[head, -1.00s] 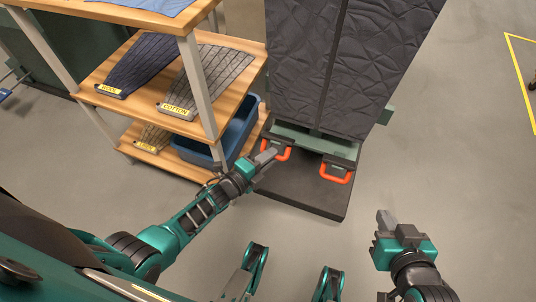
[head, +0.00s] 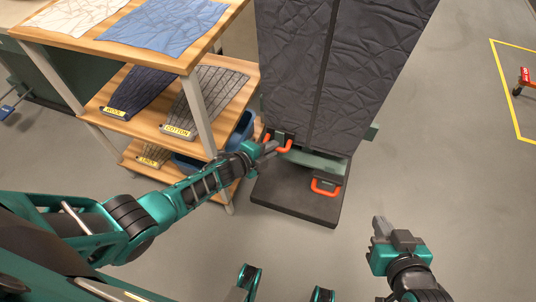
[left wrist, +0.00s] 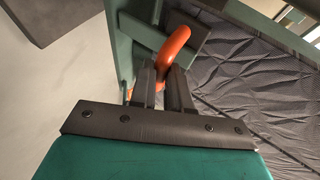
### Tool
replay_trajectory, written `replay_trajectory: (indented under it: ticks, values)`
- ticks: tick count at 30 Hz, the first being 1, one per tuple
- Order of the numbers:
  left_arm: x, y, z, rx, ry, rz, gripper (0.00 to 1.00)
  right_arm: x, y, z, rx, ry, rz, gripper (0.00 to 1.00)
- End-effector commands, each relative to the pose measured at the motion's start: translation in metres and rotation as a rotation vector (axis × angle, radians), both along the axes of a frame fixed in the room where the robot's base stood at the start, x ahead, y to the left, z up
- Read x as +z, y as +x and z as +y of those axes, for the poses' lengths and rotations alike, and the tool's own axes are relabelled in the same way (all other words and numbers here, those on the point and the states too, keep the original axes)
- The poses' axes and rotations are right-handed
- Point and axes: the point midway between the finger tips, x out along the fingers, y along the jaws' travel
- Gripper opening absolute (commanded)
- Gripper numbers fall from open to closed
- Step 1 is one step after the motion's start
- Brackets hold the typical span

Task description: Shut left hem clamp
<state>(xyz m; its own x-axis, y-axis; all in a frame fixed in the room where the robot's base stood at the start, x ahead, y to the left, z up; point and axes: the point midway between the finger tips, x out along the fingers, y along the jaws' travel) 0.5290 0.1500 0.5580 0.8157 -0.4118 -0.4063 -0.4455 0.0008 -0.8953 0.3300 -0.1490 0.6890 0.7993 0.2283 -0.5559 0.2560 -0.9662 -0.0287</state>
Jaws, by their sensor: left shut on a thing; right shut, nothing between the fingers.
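The left hem clamp has an orange handle (head: 284,148) at the lower left corner of the dark quilted garment (head: 320,75). My left gripper (head: 270,147) is shut on that handle, and the left wrist view shows the orange loop (left wrist: 173,48) between my left fingers (left wrist: 164,80). The left handle is up against the hem, higher than the right clamp's orange handle (head: 323,190), which hangs lower over the dark base. Whether the left clamp's jaw grips the cloth is hidden. My right gripper (head: 380,230) is shut and empty, apart from everything over the floor.
A wooden shelf unit (head: 150,60) with cloth samples and a blue bin (head: 243,128) stands close to the left of the clamp and beside my left arm. The dark base plate (head: 290,205) lies below the garment.

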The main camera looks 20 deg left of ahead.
Motion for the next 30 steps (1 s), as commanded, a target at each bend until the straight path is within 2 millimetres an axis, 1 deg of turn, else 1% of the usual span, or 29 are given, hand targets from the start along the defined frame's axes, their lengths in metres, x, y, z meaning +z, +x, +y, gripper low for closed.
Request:
replay_trajectory:
  ticks: [1,6,22,23,30]
  values:
    - [0.0046,0.0058,0.0012,0.005,-0.004,-0.006,0.00,0.0000,0.0001,0.0000,0.000,0.000,-0.001,0.00]
    - [0.0085,0.0118,0.0011,0.008,-0.006,-0.008,0.00,-0.0002,0.0002,0.0001,0.000,0.000,-0.001,0.00]
    - [0.0109,0.0151,0.0011,0.012,-0.010,-0.010,0.00,-0.0003,0.0004,0.0002,-0.001,0.002,-0.001,0.00]
    - [0.0109,0.0152,0.0011,0.012,-0.011,-0.011,0.19,-0.0003,0.0003,0.0003,-0.001,0.002,-0.001,0.00]
    - [0.0104,0.0144,0.0002,0.008,-0.009,-0.010,0.42,-0.0001,0.0005,0.0006,-0.002,0.003,-0.001,0.00]
